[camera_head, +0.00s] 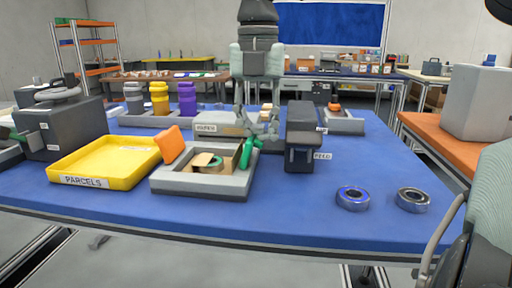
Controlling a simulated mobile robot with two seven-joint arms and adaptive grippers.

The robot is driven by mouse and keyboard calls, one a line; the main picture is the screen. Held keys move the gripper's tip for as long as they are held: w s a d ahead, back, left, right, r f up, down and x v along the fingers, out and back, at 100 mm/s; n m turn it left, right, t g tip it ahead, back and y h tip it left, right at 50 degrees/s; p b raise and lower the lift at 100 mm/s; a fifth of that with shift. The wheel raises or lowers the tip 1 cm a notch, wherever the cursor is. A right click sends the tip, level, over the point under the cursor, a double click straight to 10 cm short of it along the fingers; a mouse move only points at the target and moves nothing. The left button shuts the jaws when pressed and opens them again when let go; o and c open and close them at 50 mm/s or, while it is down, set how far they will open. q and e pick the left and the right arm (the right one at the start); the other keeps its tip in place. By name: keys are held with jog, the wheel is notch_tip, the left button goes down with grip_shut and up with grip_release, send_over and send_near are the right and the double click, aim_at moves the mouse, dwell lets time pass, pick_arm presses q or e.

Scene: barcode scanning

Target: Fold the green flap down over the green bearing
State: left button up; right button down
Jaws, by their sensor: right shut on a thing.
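A grey tray (205,187) stands near the middle of the blue table. In it is an open brown carton (203,159), with a green ring, the green bearing (216,161), showing inside. The green flap (246,154) stands up, tilted, at the right side of the carton. My right gripper (261,137) points down just behind the tray's right side, its fingers closed at the flap's upper end. The exact contact is small and partly hidden. My left gripper is not in view.
An orange flap (170,144) stands tilted on the tray's left. A yellow PARCELS tray (104,164) is farther left. A dark boxy device (302,139) stands right of the gripper. Two bearings, one blue (352,198) and one grey (412,199), lie at the front right. The front middle is clear.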

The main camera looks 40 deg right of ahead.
jog(key=shift+w+a+f, duration=0.25)
jog(key=shift+w+a, duration=0.5)
jog(key=shift+a, duration=0.05)
jog(key=shift+w+a+f+p, duration=0.15)
jog(key=shift+w+a+p, duration=0.15)
jog(key=shift+w, duration=0.35)
jog(key=shift+w+a+r, duration=0.25)
jog(key=shift+w+a, duration=0.4)
jog(key=shift+w, duration=0.3)
jog(key=shift+f, duration=0.2)
jog(key=shift+w+a+f+b, duration=0.1)
jog(key=shift+f+b, duration=0.65)
jog(key=shift+f, duration=0.3)
